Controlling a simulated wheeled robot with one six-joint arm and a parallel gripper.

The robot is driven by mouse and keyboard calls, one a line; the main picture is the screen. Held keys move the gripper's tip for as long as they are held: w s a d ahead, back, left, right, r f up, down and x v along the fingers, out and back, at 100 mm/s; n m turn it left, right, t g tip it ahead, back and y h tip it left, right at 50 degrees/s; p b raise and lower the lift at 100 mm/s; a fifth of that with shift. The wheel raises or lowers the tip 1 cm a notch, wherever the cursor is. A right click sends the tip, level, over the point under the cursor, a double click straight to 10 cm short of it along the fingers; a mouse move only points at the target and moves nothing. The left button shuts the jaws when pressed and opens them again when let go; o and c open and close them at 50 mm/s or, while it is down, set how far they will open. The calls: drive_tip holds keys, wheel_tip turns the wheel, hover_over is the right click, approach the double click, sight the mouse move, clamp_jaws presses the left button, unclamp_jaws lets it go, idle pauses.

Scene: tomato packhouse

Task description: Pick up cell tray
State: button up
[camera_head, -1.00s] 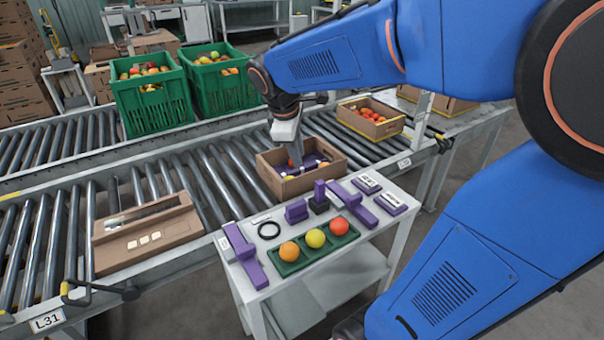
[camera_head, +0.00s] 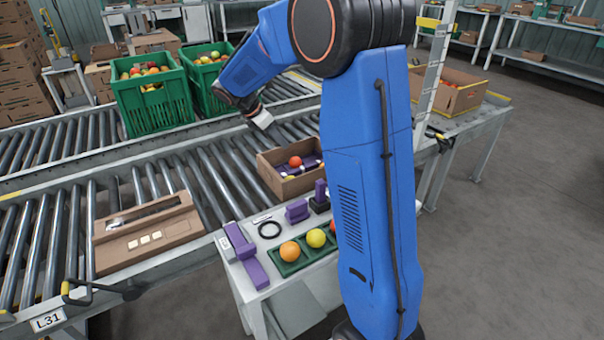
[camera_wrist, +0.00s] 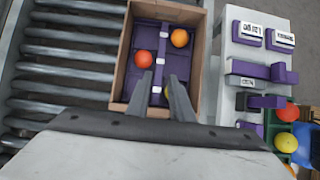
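A purple tray with cells (camera_wrist: 141,104) lies inside an open cardboard box (camera_head: 272,178) on the roller conveyor. The box also shows in the wrist view (camera_wrist: 121,56). In the tray are a red fruit (camera_wrist: 143,59), an orange fruit (camera_wrist: 180,38) and a yellow one partly hidden by a finger. A dark green tray (camera_head: 291,268) on the small white table holds an orange, a yellow and a red fruit, the red one partly hidden by my arm. My gripper (camera_wrist: 160,78) is open and empty, above and just behind the box in the head view.
A flat cardboard box (camera_head: 150,245) sits left on the rollers. Two green crates (camera_head: 158,110) of fruit stand behind. Bare rollers (camera_head: 215,180) lie left of the box.

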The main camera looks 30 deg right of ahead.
approach(302, 168)
drive_tip(key=shift+w+d+f, duration=0.25)
drive_tip(key=shift+d+f, duration=0.85)
drive_tip(key=shift+a+x, duration=0.15)
drive_tip(key=shift+x, duration=1.15)
drive_tip(key=shift+a+x, duration=0.15)
drive_tip(key=shift+x, duration=1.15)
drive_tip(key=shift+s+f, duration=0.1)
drive_tip(key=shift+f, duration=0.05)
drive_tip(key=shift+c, duration=0.3)
clamp_jaws()
